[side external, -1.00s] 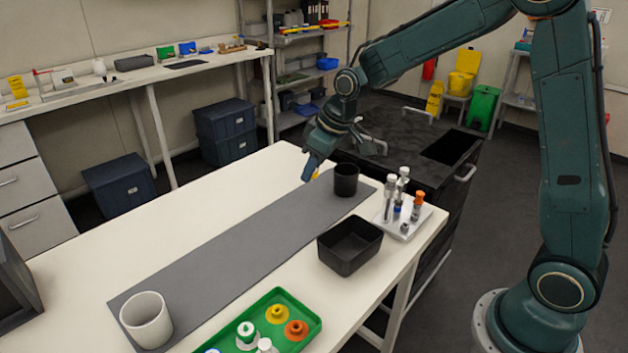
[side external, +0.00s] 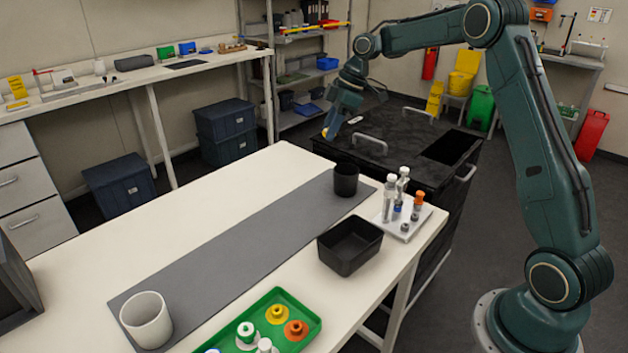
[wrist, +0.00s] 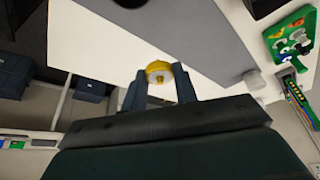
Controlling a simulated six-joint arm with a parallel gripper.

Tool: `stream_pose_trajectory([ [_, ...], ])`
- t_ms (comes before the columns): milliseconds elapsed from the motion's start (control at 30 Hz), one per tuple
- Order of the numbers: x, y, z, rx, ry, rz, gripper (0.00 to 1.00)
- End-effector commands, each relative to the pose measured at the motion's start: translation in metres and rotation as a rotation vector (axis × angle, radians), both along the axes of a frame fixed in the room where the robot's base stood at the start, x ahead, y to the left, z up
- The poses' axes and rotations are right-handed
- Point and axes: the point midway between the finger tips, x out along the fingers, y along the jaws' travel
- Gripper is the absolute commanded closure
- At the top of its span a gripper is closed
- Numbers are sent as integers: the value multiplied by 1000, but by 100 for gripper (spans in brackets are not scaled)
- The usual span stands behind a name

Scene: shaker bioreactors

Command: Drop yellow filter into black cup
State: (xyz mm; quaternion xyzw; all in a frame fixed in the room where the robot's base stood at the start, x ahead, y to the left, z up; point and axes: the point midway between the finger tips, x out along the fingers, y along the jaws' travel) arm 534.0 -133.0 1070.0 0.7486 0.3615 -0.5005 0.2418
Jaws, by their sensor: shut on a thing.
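A yellow filter (wrist: 158,72) is held between the two fingers of my gripper (wrist: 158,82) in the wrist view. In the side view my gripper (side external: 335,122) is raised, up and slightly left of the black cup in the picture, with a bit of the yellow filter (side external: 324,132) showing at its tip. The black cup (side external: 346,181) stands upright at the far end of the grey mat (side external: 235,237), apart from my gripper.
A black bin (side external: 350,246) and a white rack with tubes (side external: 404,222) stand right of the mat. A green tray (side external: 310,329) holds another yellow piece and an orange one. A white cup (side external: 147,320) stands at the near end. The mat's middle is clear.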

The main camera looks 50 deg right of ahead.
Motion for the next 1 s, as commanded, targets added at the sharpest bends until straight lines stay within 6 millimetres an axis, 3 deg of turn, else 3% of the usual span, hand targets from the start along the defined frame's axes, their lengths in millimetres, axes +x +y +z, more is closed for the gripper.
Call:
stream_pose_trajectory([
  [100,-4,-30,-1,0,1,77,95],
  [367,-14,-66,-2,-1,0,192,95],
  [1000,-17,-75,-7,3,0,223,95],
])
